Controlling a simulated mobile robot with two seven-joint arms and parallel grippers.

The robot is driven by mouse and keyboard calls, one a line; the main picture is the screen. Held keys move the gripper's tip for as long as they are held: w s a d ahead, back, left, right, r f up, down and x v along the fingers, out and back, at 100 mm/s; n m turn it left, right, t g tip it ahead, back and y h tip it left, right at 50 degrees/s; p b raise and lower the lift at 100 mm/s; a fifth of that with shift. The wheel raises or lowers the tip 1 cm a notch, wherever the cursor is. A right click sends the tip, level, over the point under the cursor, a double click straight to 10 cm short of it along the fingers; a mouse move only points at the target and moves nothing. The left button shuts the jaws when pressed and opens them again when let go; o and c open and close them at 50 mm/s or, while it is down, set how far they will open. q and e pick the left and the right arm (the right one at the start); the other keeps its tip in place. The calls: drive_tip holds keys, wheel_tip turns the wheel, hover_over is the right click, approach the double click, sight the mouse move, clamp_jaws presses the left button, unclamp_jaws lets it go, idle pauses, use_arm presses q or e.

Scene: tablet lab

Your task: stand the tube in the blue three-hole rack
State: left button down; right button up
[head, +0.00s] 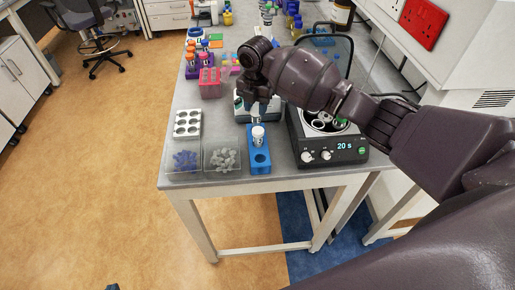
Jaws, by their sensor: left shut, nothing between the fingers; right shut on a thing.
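The blue three-hole rack (260,166) stands near the front edge of the bench, left of the dark machine. A pale tube (258,135) with a whitish end is upright at the far end of the rack. My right gripper (257,113) points down from above and is shut on the tube. The tube overlaps the rack's far hole; I cannot tell how deep it sits. The nearer part of the rack shows open holes. Only a small dark tip of my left gripper (112,287) shows at the bottom edge, away from the bench; it is shut and empty.
A dark machine (335,155) reading "20 s" stands close right of the rack. Left are a clear bin of grey pieces (222,160), a bin of blue pieces (185,161) and a white holder (187,123). A red rack (210,88) is further back.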

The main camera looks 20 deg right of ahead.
drive_tip(key=shift+f, duration=1.25)
idle(0.3)
drive_tip(key=o, duration=0.8)
drive_tip(key=shift+o, duration=0.2)
drive_tip(key=shift+r, duration=0.1)
use_arm(q)
drive_tip(key=shift+w+f+b, duration=0.1)
drive_tip(key=shift+w+b, duration=0.2)
drive_tip(key=shift+b, duration=0.2)
use_arm(e)
wheel_tip(320, 180, up, 11)
drive_tip(key=shift+f, duration=0.2)
